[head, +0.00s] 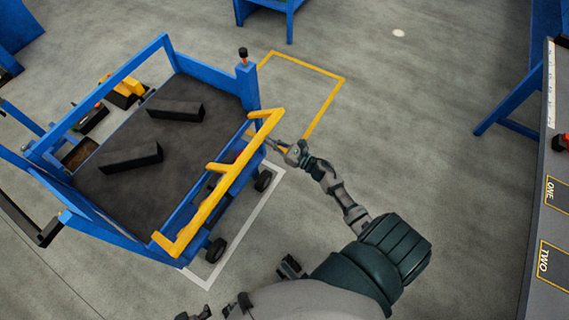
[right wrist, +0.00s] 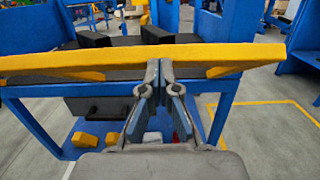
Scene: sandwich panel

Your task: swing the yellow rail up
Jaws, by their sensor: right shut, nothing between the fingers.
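The yellow rail (head: 207,205) runs along the right side of the blue cart (head: 105,77), at the outer edge of its dark deck. Its short end arms bend in toward the cart. My left gripper is not in view.
Two black blocks (head: 175,110) (head: 131,158) lie on the deck. A blue post with a black knob (head: 243,54) stands at the deck's far right corner. A workbench with labelled squares (head: 552,195) stands at the right. The floor between is clear, with a yellow outline.

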